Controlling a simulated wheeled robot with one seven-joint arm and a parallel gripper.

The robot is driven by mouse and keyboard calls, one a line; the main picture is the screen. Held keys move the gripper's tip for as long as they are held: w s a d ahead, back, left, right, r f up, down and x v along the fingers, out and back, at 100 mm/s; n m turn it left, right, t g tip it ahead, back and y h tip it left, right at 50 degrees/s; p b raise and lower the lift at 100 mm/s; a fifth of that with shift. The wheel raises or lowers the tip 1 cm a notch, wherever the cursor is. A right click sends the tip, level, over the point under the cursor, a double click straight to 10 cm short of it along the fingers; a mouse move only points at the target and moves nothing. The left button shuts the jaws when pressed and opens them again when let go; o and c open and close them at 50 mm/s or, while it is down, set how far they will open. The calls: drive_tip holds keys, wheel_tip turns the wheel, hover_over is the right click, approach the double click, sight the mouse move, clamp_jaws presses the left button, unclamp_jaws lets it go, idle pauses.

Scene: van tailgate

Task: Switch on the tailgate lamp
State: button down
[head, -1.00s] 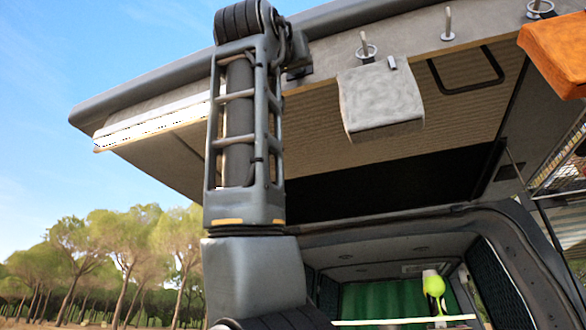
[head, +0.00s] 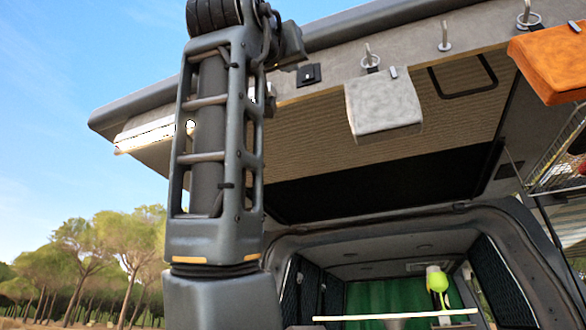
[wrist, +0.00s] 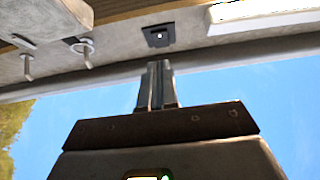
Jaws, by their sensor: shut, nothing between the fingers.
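The tailgate lamp is a long pale bar (head: 150,133) under the left end of the raised tailgate, partly hidden by my arm. In the wrist view the lamp (wrist: 262,10) is a bright white panel at top right. I cannot tell whether it is lit or sunlit. A small black switch plate (head: 308,74) sits on the grey tailgate rim. The switch (wrist: 158,36) also shows in the wrist view, with a pale dot on it. My gripper (wrist: 158,66) is shut and empty, its fingertips just below the switch in the picture; contact is not visible. The head view does not show the fingertips clearly.
Hooks (head: 370,56) line the rim to the right of the switch. A grey hanging pouch (head: 383,105) and an orange bag (head: 550,62) hang from the tailgate. A wire rack (head: 562,165) is at the right. Open sky lies left of the tailgate.

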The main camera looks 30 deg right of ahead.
drive_tip(key=shift+s+a+f, duration=0.2)
drive_tip(key=shift+a+f, duration=0.1)
drive_tip(key=shift+f, duration=0.2)
drive_tip(key=shift+s+a+f, duration=0.2)
drive_tip(key=shift+a+f, duration=0.05)
drive_tip(key=shift+f, duration=0.2)
drive_tip(key=shift+w, duration=0.1)
